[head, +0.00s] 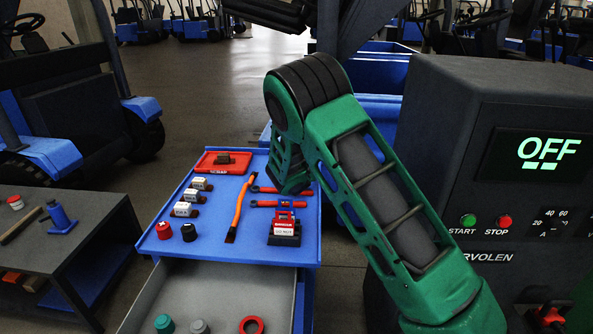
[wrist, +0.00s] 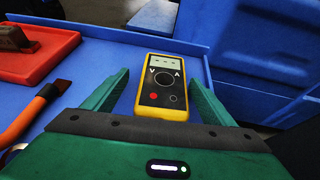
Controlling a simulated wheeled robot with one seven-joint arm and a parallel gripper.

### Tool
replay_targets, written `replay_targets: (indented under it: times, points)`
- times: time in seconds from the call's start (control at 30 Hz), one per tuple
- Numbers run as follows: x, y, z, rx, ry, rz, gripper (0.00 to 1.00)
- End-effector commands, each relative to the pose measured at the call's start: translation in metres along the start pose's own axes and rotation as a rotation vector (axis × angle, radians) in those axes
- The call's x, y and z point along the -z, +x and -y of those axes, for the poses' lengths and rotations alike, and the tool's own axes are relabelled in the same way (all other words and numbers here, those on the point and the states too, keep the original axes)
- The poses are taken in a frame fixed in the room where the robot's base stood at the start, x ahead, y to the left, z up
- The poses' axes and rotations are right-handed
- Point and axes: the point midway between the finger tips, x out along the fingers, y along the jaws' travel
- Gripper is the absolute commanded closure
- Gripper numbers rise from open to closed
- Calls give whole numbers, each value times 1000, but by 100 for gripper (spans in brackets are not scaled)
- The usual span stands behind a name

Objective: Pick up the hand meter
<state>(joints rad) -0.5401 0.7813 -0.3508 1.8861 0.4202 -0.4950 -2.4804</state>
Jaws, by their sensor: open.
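The hand meter (wrist: 163,88) has a yellow case with a dark face, a dial and a small display. In the wrist view it lies on the blue cart top, between the two fingers of my gripper (wrist: 160,92). The green fingers stand apart on either side of it, and I see a gap at each side. Whether they are level with the meter is hard to tell. In the head view my green arm hides the meter, and my fingertips are not clearly visible.
The blue cart top (head: 210,233) also holds a red tray (head: 217,168), an orange-handled tool (head: 239,207), red wrenches and a red-topped device (head: 285,226). The tray is left of the meter in the wrist view. A raised blue rim lies behind it. A dark charger cabinet (head: 450,130) stands at right.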

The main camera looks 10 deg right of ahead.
Motion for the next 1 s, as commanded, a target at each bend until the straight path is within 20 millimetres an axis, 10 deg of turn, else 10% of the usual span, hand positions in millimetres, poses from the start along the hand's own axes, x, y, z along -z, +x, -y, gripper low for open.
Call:
replay_targets:
  times: [0.23, 1.0]
  points:
    - [-1, 1, 6, 6, 2, 0, 74]
    - [-47, -37, -14, 1, 3, 3, 75]
